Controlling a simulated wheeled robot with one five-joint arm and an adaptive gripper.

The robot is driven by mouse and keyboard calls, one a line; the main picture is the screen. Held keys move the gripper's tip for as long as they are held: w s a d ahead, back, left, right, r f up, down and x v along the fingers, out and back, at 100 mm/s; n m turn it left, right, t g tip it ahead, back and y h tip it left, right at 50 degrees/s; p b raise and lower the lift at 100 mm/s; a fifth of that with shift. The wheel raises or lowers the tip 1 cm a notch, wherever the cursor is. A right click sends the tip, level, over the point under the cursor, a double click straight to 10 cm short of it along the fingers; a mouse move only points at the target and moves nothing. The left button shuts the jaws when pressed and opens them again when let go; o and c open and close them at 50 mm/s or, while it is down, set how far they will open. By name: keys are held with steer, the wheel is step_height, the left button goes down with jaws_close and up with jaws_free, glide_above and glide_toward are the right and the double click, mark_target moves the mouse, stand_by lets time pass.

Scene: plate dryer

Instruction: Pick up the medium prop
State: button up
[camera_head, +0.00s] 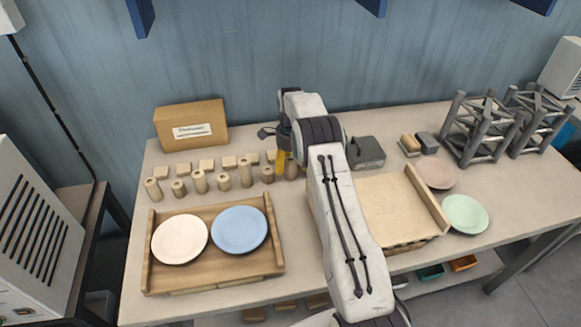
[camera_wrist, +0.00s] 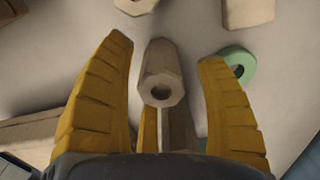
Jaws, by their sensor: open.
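My gripper (camera_wrist: 165,53) is open and holds nothing. In the head view my gripper (camera_head: 283,158) is at the right end of the row, partly hidden by my arm. I cannot tell for sure which prop is the medium one.
A wooden tray (camera_head: 215,278) holds a white plate (camera_head: 180,240) and a blue plate (camera_head: 239,230). A cardboard box (camera_head: 190,125) stands behind. A second tray (camera_head: 405,205), a pink plate (camera_head: 436,172), a green plate (camera_head: 465,214) and grey racks (camera_head: 482,130) are at right. A green ring (camera_wrist: 238,62) lies near my right finger.

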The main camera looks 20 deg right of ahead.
steer(key=shift+f, duration=1.35)
steer(key=shift+o, duration=0.2)
jaws_close()
